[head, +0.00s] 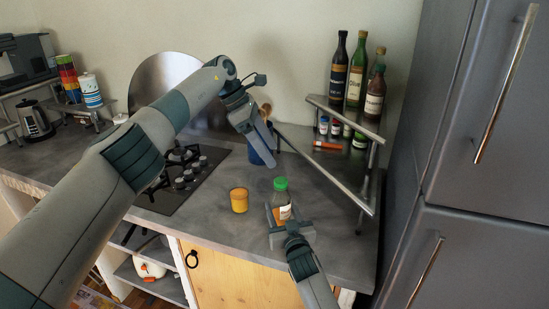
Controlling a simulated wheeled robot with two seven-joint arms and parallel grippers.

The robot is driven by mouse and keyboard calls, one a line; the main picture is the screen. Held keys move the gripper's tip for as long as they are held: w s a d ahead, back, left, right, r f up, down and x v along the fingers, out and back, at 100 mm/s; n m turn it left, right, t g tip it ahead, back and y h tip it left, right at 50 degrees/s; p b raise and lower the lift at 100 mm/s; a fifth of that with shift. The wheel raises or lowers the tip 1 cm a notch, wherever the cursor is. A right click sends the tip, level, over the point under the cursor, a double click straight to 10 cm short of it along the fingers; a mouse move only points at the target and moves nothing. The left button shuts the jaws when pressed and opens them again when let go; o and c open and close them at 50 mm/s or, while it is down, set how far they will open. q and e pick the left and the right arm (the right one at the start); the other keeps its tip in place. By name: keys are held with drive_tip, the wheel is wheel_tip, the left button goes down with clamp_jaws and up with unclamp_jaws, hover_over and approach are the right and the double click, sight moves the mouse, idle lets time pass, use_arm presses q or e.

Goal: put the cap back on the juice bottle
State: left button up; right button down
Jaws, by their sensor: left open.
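The juice bottle (283,199) stands upright near the front of the counter, with an orange lower part. A green cap (280,184) sits on its top; I cannot tell how tightly. My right gripper (284,215) reaches in from the front edge, with its fingers on both sides of the bottle's lower part, and looks shut on it. My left gripper (262,140) is open and points down, above and behind the bottle and apart from it. It partly hides a blue container (261,157) behind it.
An orange cup (239,200) stands just left of the bottle. A black hob (185,180) lies further left. A metal shelf (340,180) with small jars stands at the right, with tall bottles (357,70) above. The grey fridge (470,200) bounds the right side.

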use_arm(q)
drive_tip(key=v, duration=0.7)
drive_tip(key=shift+r, duration=0.1)
use_arm(e)
drive_tip(key=c, duration=0.7)
unclamp_jaws()
drive_tip(key=shift+c, duration=0.2)
drive_tip(key=shift+s, duration=0.1)
use_arm(q)
wheel_tip(320, 180, down, 4)
drive_tip(key=b, duration=0.3)
drive_tip(key=shift+b, duration=0.4)
use_arm(e)
drive_tip(key=v, duration=1.7)
drive_tip(key=shift+s, duration=0.15)
